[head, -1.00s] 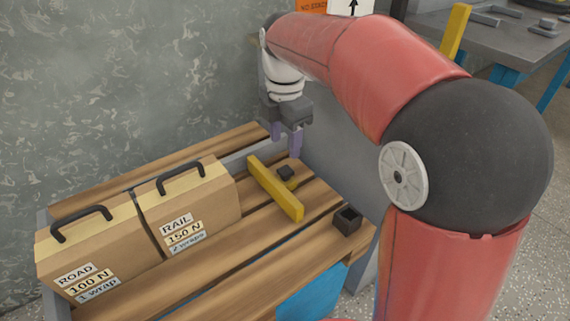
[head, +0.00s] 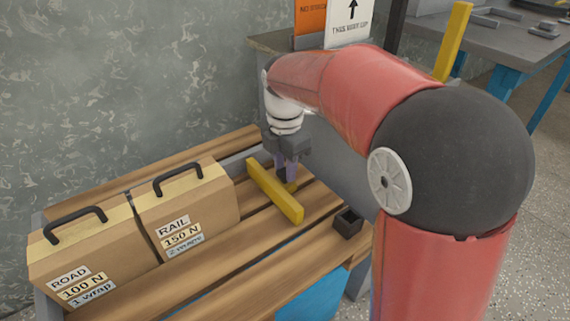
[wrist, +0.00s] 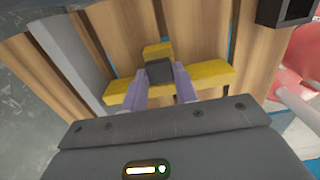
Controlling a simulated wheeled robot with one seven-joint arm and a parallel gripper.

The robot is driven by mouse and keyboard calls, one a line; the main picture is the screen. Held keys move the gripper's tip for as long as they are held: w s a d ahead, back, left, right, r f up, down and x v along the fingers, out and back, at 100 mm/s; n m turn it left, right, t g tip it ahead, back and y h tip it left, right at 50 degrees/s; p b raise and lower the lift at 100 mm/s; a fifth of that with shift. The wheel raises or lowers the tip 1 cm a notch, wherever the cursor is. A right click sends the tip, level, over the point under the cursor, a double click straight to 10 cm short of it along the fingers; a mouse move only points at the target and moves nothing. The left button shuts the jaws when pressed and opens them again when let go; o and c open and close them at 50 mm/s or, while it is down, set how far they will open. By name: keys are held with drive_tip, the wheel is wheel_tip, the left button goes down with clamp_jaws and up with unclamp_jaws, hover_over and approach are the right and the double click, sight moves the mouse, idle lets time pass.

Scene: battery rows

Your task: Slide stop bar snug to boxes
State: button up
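The stop bar is a yellow bar (head: 275,192) lying across the slatted bench, to the right of the boxes, with a clear gap to them. It has a yellow foot and a dark knob (wrist: 160,72), seen in the wrist view. The RAIL box (head: 190,213) and ROAD box (head: 90,265) are cardboard with black handles and stand side by side. My gripper (head: 287,178) is down behind the bar at the knob. Its two purple fingers (wrist: 161,84) lie on either side of the knob; whether they press on it is unclear. The head view mostly hides the knob.
A small dark open box (head: 347,222) sits at the bench's right front edge. A grey rail (wrist: 72,52) runs along the back of the slats. The slats (head: 235,240) between the boxes and the bar are bare. A grey table stands at the back right.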

clamp_jaws()
drive_tip(key=s+a, duration=0.1)
drive_tip(key=a, duration=0.1)
drive_tip(key=s+a, duration=0.2)
drive_tip(key=a, duration=0.1)
drive_tip(key=s+a+p, duration=0.1)
drive_tip(key=s+a, duration=0.1)
drive_tip(key=shift+a, duration=0.3)
drive_tip(key=o, duration=0.6)
unclamp_jaws()
drive_tip(key=shift+c, duration=0.2)
wheel_tip(320, 180, up, 8)
drive_tip(key=p, duration=0.1)
drive_tip(key=shift+p, duration=0.35)
drive_tip(key=shift+f, duration=0.1)
